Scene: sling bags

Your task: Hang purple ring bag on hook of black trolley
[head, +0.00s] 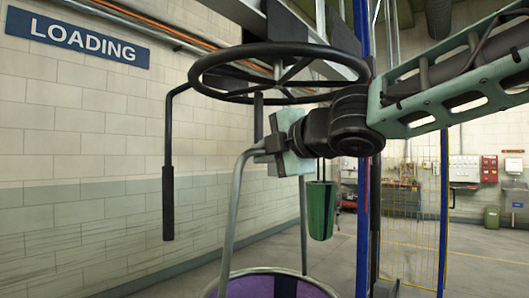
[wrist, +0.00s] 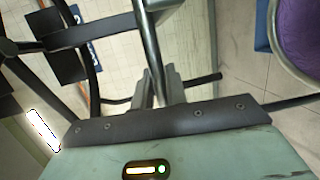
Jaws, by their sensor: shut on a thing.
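The purple ring bag (head: 290,284) is at the bottom of the head view, its round metal rim and purple side cut off by the edge. Its grey metal bail (head: 233,205) rises to my gripper (head: 260,151). My gripper is shut on this bail, which also runs between the fingers (wrist: 160,88) in the wrist view. Purple fabric (wrist: 300,38) shows at the wrist view's upper right. A black spoked wheel (head: 215,72) hangs just above my gripper. I cannot tell which dark block above it is the black trolley, and its hook is not clear.
A bent black rod with a thick grip (head: 168,200) hangs left of my gripper. A green container (head: 320,212) hangs behind it to the right. A blue post (head: 363,200) and yellow mesh fence (head: 410,215) stand further right. An overhead rail (head: 240,12) runs above.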

